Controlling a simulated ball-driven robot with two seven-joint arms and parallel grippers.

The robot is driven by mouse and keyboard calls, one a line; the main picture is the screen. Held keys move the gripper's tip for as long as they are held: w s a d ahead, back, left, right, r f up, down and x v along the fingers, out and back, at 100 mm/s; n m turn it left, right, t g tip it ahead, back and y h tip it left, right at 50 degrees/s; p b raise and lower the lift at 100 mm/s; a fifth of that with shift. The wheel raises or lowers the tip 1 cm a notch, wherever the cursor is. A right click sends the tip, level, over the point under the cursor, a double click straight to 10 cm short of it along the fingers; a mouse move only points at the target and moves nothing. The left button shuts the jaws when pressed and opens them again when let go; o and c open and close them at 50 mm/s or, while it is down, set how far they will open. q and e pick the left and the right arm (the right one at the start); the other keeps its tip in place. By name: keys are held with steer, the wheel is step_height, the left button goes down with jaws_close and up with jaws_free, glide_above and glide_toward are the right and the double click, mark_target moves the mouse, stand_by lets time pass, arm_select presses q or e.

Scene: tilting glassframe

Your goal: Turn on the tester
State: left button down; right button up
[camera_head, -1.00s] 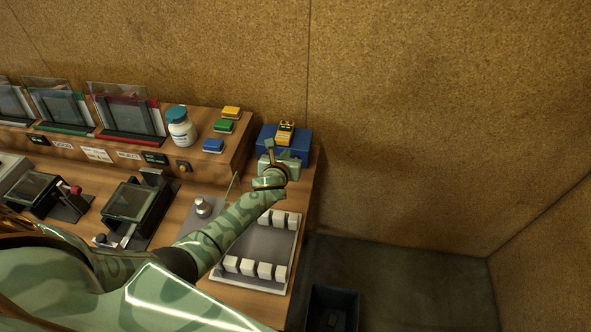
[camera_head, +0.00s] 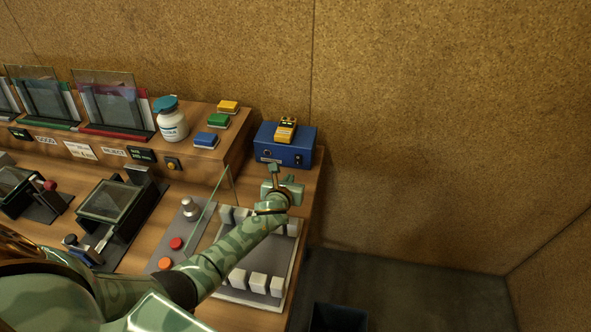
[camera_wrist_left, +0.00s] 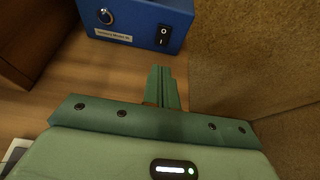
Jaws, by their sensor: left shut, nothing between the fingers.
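The tester is a blue box (camera_head: 284,150) at the back right end of the bench, with a yellow device (camera_head: 286,129) lying on top. In the left wrist view the blue box (camera_wrist_left: 143,31) shows a black rocker switch (camera_wrist_left: 163,36) marked with two symbols, a round metal connector (camera_wrist_left: 105,16) and a white label. The rocker switch (camera_head: 299,159) is small in the head view. My left gripper (camera_head: 272,170) is shut and empty, just in front of the box and apart from it. In the left wrist view its fingers (camera_wrist_left: 161,70) point toward the box, below the switch. My right gripper is not in view.
A white-rimmed tray (camera_head: 288,290) with several pale blocks lies under my left forearm. A glass pane (camera_head: 207,214) stands beside the forearm. A wooden ledge (camera_head: 222,146) with yellow, green and blue blocks and a white bottle (camera_head: 172,124) is left of the box. A wall rises behind.

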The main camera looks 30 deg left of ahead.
arm_select(q)
steer(key=b, duration=0.6)
glide_toward(298, 165)
steer(key=x, duration=0.5)
steer(key=shift+a+f, duration=0.1)
steer(key=shift+f, duration=0.2)
steer(key=shift+w+a+b, duration=0.15)
steer(key=shift+w+b, duration=0.25)
steer(key=shift+w, duration=0.2)
steer(key=shift+w+a+f+b, duration=0.15)
steer(key=shift+f+b, duration=0.25)
steer(key=shift+b, duration=0.55)
steer(key=shift+w+r+t+p, duration=0.1)
steer(key=shift+r+t+p, duration=0.2)
steer(key=shift+r, duration=0.2)
